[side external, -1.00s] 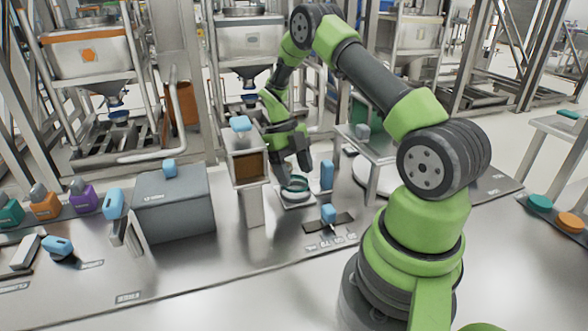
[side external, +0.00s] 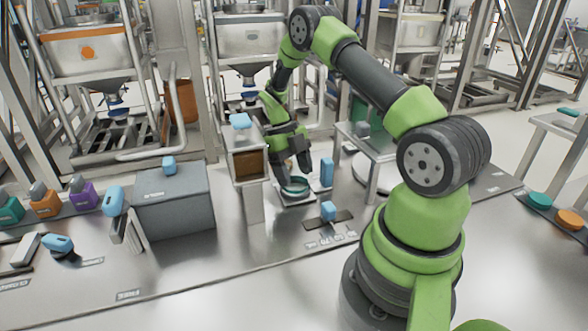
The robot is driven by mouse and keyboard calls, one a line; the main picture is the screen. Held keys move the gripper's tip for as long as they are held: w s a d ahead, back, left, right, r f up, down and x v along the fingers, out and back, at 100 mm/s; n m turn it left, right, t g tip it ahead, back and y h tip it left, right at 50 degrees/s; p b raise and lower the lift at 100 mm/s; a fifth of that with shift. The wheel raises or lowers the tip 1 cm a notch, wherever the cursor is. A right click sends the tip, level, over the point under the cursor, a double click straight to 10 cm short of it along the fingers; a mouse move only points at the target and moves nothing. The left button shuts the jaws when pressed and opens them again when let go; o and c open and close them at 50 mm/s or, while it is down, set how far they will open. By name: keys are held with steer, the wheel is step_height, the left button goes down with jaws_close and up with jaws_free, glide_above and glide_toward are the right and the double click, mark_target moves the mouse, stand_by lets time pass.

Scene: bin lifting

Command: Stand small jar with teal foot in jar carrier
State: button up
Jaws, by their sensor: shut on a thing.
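My gripper (side external: 293,178) points down over a small pale plate (side external: 297,199) on the steel table. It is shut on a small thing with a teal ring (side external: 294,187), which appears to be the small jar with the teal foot. The fingers and the distance hide most of its shape. I cannot tell whether it touches the plate. I cannot pick out the jar carrier with certainty.
A brown-fronted box on a post (side external: 249,165) stands close left of my gripper. A blue upright block (side external: 327,172) stands close right. A grey bin (side external: 175,205) is further left. A blue-knobbed fixture (side external: 328,211) lies in front.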

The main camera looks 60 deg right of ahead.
steer(key=shift+f, duration=0.45)
stand_by(0.8)
steer(key=o, duration=1.2)
steer(key=shift+r, duration=4)
